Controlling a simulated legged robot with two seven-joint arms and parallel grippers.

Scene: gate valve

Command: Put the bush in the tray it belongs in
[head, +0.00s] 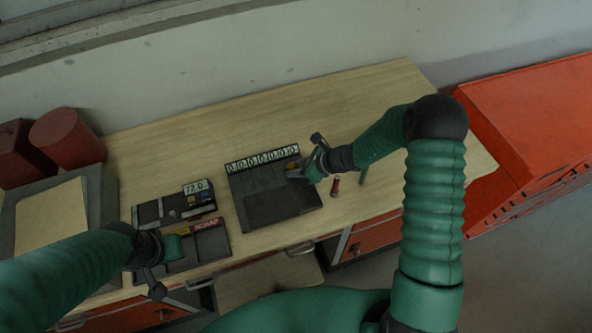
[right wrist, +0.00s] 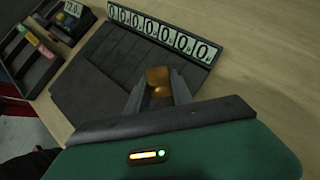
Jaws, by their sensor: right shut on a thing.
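The bush, a small bronze-coloured piece (right wrist: 158,78), sits between the fingertips of my right gripper (right wrist: 160,93), which is shut on it. In the head view my right gripper (head: 298,171) is over the upper right part of a dark board (head: 280,207) with a row of "0" labels.
A red-handled item (head: 335,186) and a thin green item (head: 363,175) are right of the board. A red cylinder (head: 66,138) and a grey case (head: 98,200) stand at the left. An orange cabinet (head: 530,125) is at the right. The wooden bench (head: 200,130) is clear behind the board.

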